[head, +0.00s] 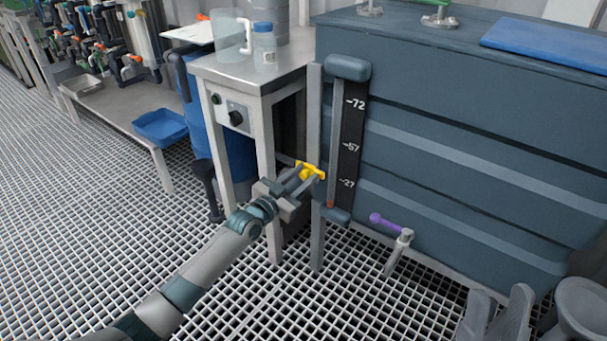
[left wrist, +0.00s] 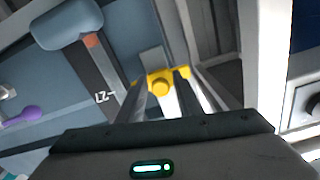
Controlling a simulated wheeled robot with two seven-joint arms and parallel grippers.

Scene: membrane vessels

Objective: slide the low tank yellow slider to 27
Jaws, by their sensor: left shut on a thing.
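The yellow slider (head: 312,171) is on the grey upright rail at the left of the low tank's dark scale (head: 349,150). The scale reads 72, 57 and 27 from top to bottom. The slider looks about level with the 27 mark (head: 347,183); the exact reading cannot be told. My left gripper (head: 303,178) is shut on the slider from the left. The left wrist view also shows the yellow slider (left wrist: 163,81) between the fingers, with the 27 label (left wrist: 103,97) to its left. My right gripper (head: 498,312) is partly visible at the bottom right, fingers apart and empty.
A purple-handled valve (head: 389,224) sticks out low on the tank (head: 470,140). A metal side table (head: 240,75) with a beaker and a blue-capped jar stands close left of the rail. A blue tray (head: 160,127) lies further left. The grated floor in front is clear.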

